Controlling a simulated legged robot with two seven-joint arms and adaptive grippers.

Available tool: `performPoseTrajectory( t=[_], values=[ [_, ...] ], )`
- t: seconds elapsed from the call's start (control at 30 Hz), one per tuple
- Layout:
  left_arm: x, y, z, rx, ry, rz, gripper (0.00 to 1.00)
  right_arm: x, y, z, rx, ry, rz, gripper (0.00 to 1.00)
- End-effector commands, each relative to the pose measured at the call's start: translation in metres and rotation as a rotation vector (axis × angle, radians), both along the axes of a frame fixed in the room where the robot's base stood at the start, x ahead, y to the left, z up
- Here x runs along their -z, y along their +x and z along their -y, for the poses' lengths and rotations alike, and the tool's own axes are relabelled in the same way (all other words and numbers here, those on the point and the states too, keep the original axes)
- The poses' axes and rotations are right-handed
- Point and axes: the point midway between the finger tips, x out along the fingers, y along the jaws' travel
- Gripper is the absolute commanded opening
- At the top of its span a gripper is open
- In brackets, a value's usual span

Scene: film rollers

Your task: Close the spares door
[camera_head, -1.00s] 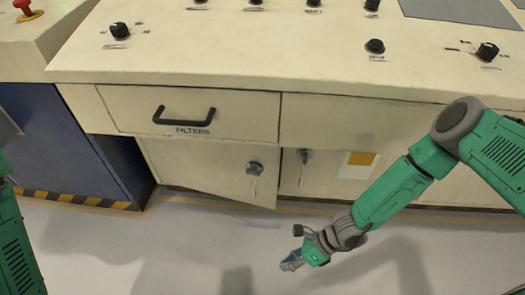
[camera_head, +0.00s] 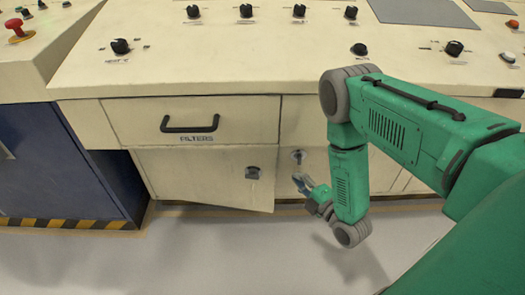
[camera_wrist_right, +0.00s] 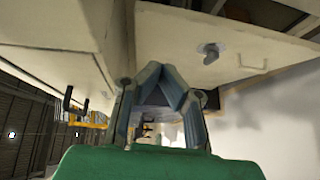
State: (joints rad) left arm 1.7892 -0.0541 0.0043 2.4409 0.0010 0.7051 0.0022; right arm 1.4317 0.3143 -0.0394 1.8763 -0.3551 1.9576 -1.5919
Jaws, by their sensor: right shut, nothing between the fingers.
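The door (camera_head: 195,178) under the FILTERS drawer is cream, with a dark knob (camera_head: 253,172) near its right edge. It stands slightly ajar, its lower right corner out from the cabinet front. No SPARES label is readable. My right gripper (camera_head: 301,181) is shut and empty, just right of the door's free edge and below the neighbouring knob. The shut fingers also show in the wrist view (camera_wrist_right: 172,85). My left gripper is out of view.
The FILTERS drawer (camera_head: 190,121) is shut, with a black handle (camera_head: 190,123). A second knob (camera_head: 299,156) is on the front to the right. A blue cabinet (camera_head: 60,160) stands at the left. The floor in front (camera_head: 200,255) is clear.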

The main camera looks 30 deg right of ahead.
Motion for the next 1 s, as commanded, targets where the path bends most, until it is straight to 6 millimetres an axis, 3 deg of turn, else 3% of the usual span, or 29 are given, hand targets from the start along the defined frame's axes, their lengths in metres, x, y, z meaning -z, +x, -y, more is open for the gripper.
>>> performPoseTrajectory(
  t=[0.1, 0.27, 0.67, 1.0],
  values=[
    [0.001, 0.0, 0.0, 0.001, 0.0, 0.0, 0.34, -0.012, 0.001, -0.005, -0.039, -0.044, 0.054, 0.0],
    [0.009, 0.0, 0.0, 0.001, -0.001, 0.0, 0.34, -0.013, 0.017, -0.008, -0.046, -0.05, 0.064, 0.0],
    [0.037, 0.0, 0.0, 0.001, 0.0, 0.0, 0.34, -0.013, 0.1, -0.012, -0.04, -0.048, 0.063, 0.0],
    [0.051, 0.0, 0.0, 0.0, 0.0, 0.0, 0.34, -0.014, 0.128, 0.014, -0.04, -0.049, 0.06, 0.0]
  ],
)
